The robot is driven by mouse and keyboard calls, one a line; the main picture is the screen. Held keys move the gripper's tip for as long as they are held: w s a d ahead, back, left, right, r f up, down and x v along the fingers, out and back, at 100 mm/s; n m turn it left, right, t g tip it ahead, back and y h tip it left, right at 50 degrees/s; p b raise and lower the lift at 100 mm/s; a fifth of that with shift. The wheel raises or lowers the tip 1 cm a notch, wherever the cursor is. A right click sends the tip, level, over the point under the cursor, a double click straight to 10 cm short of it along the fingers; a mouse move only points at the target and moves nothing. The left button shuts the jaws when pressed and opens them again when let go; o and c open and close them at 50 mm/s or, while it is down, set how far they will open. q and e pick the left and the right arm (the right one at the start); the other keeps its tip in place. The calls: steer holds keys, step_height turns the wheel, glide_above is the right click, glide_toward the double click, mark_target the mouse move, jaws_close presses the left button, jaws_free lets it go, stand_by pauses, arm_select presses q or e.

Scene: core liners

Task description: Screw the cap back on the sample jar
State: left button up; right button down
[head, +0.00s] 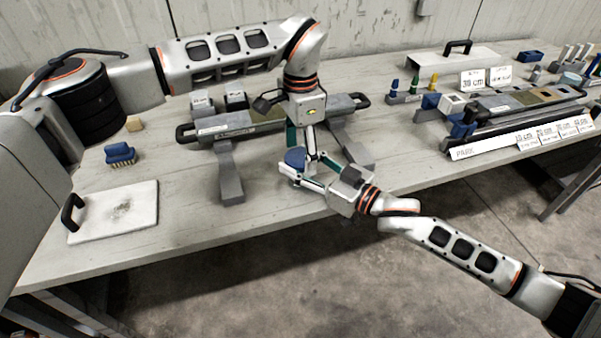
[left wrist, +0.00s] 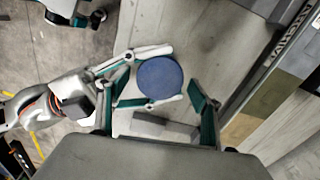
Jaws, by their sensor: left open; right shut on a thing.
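The round blue cap (head: 295,157) sits over the sample jar, seen from above as a blue disc in the left wrist view (left wrist: 160,77). The jar body is mostly hidden below it. My right gripper (head: 300,172) is shut on the jar, its fingers reaching around both sides just under the blue disc in the left wrist view (left wrist: 158,78). My left gripper (head: 303,150) points down over the cap and is open. Its green-lined fingers (left wrist: 157,105) are spread on either side, apart from the cap. I cannot tell how tightly the cap sits.
A long core trough (head: 250,128) on grey stands lies just behind the grippers. A blue brush (head: 120,154) and a white board with a black handle (head: 115,213) are at left. Racks and measure cards (head: 485,78) fill the right. The table's front edge is close.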

arm_select(q)
steer(key=shift+r, duration=2.2)
steer(key=shift+c, duration=0.3)
step_height(320, 180, up, 4)
steer(key=n, duration=0.3)
steer(key=shift+f, duration=0.25)
steer(key=shift+f, duration=4.05)
